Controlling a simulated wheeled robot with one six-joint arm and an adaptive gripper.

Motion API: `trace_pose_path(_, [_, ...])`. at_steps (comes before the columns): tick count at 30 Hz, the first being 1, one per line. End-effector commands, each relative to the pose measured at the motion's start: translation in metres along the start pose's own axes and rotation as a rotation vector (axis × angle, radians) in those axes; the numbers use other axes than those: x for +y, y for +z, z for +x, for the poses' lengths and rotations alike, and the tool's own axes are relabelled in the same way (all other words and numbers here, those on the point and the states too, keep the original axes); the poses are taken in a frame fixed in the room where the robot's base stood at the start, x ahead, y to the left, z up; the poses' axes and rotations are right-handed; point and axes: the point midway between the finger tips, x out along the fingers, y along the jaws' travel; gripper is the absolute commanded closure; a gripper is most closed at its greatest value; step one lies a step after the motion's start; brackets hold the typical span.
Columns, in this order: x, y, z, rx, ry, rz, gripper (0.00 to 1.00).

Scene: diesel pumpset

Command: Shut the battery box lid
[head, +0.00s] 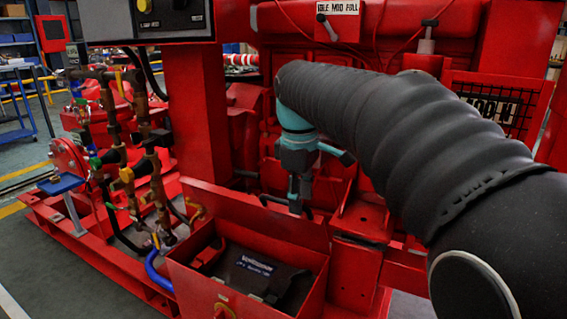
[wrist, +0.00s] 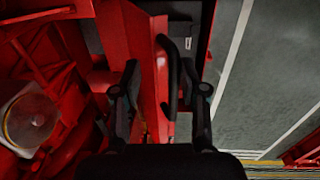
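The battery box (head: 240,303) is a red open-topped box in the lower middle of the head view. A dark battery (head: 262,272) sits inside. Its red lid (head: 262,222) stands raised along the far side. My gripper (head: 295,206) is above the lid's upper edge, near its right part. In the wrist view my gripper (wrist: 168,80) has its two dark fingers apart. The red lid edge (wrist: 147,70) and a black bar handle (wrist: 173,75) lie between the fingers. I cannot tell whether either finger touches them.
Brass valves and pipes (head: 130,170) stand left of the box, with a blue hose (head: 155,270) close to its left side. A red frame post (head: 195,115) rises behind. In the wrist view, grey floor (wrist: 265,80) is open to the right.

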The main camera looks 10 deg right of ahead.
Motion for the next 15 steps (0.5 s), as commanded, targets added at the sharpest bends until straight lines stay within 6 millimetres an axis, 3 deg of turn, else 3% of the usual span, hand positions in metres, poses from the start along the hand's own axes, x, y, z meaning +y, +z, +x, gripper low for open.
trace_pose_path(15, [-0.006,0.000,-0.055,0.000,0.001,-0.001,0.58])
